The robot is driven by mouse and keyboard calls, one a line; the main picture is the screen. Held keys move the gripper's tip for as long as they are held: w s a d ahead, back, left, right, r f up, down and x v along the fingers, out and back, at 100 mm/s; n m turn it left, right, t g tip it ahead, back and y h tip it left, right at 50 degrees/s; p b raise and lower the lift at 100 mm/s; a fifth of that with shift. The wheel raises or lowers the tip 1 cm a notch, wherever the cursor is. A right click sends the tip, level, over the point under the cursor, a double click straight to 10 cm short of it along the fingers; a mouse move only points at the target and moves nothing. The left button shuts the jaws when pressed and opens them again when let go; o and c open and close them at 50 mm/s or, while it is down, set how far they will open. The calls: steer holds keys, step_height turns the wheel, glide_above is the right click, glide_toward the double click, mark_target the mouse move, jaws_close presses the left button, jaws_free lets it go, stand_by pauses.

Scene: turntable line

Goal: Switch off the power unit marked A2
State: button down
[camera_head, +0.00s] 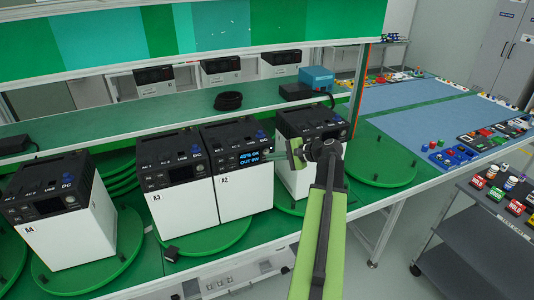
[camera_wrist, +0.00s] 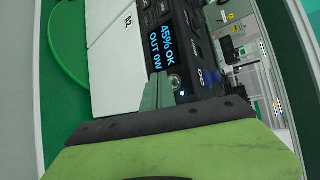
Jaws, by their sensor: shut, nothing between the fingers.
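The power unit marked A2 (camera_head: 245,192) is a white box with a black top and control panel, standing in the row on the green bench. Its lit display (camera_head: 249,157) reads "45% OK" and "OUT 0W"; the display also shows in the wrist view (camera_wrist: 161,48). A blue DC knob or button (camera_head: 260,135) sits above it. My gripper (camera_head: 293,150) is shut and empty, at the right end of A2's panel. In the wrist view its fingertips (camera_wrist: 160,88) are close to a round metallic button (camera_wrist: 175,81) beside the display. I cannot tell whether they touch.
Similar units marked A3 (camera_head: 180,200) and A4 (camera_head: 75,240) stand to the left, with dark displays. Another unit (camera_head: 297,182) stands right behind my arm, partly hidden. A shelf with a black cable coil (camera_head: 228,100) runs above. An empty green turntable (camera_head: 383,162) lies at the right.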

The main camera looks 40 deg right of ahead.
steer(key=shift+w+d, duration=0.15)
steer(key=shift+w, duration=0.25)
steer(key=shift+w+d, duration=0.15)
steer(key=shift+w, duration=0.15)
stand_by(0.5)
steer(key=shift+s, duration=0.1)
steer(key=shift+s+a, duration=0.3)
steer(key=shift+s, duration=0.35)
steer(key=s, duration=0.1)
steer(key=s+a, duration=0.1)
steer(key=s, duration=0.1)
steer(key=s+a, duration=0.1)
steer(key=shift+s, duration=0.3)
steer(key=shift+d, duration=0.1)
stand_by(0.7)
